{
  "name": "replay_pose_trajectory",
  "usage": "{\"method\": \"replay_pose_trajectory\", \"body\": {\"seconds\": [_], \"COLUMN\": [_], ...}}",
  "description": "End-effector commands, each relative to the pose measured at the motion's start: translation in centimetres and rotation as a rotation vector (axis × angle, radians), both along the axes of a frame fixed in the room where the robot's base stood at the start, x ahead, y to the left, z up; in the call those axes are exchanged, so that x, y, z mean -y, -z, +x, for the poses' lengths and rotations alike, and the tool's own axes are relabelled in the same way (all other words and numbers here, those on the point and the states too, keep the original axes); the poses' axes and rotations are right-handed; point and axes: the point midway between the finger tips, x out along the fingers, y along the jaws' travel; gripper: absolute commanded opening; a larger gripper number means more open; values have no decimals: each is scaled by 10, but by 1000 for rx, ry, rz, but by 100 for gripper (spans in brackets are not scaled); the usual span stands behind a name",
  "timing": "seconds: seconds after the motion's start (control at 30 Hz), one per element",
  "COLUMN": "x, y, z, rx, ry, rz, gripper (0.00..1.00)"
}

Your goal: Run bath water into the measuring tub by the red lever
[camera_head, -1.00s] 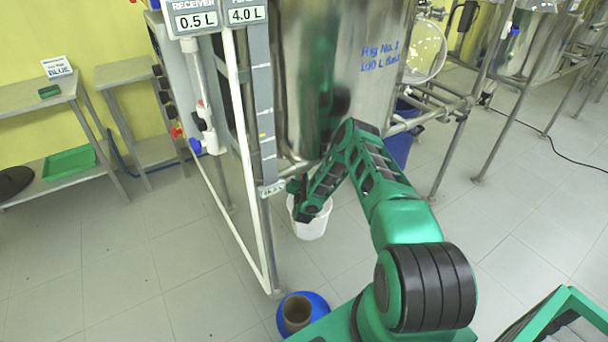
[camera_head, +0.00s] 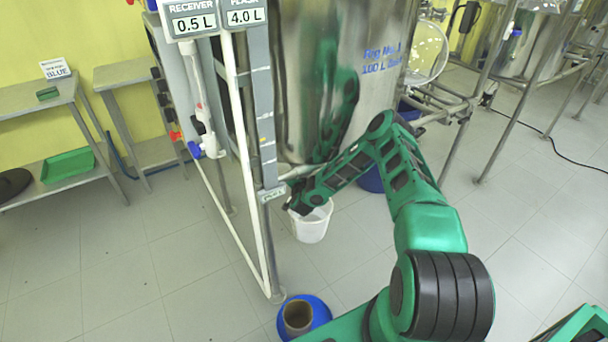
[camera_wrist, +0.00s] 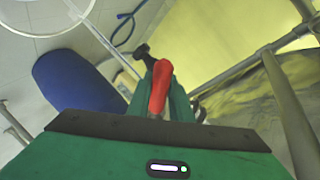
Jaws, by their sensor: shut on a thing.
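The red lever (camera_wrist: 160,88) shows in the wrist view, between the fingers of my gripper (camera_wrist: 159,102), which is shut on it. A dark fitting sits at the lever's far end. In the head view my gripper (camera_head: 294,204) is low beside the steel bath vessel (camera_head: 375,95), and the lever is hidden there. The white measuring tub (camera_head: 311,229) stands on the floor just below my gripper, its rim partly covered by my arm. Whether water is running or in the tub cannot be told.
The rig's upright posts (camera_head: 268,165) stand close left of my gripper. A blue round holder (camera_head: 318,313) with a brown vessel is on the floor in front. Side tables (camera_head: 45,98) stand at the left. The left floor is clear.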

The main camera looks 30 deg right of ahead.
Motion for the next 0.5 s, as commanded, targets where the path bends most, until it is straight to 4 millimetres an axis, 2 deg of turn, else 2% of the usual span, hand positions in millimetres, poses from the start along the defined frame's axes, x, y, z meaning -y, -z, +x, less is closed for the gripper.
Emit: {"method": "replay_pose_trajectory", "body": {"seconds": [0.3,0.33,0.37,0.4,0.5], "x": [-1,-1,-2,-2,-3], "y": [3,3,3,2,2], "z": [-1,-1,-1,-1,0], "rx": [-6,-5,-5,-5,-3], "ry": [-2,-3,-3,-3,-4], "rz": [-2,-2,-2,-2,-1], "gripper": [0,26,33,38,38]}}
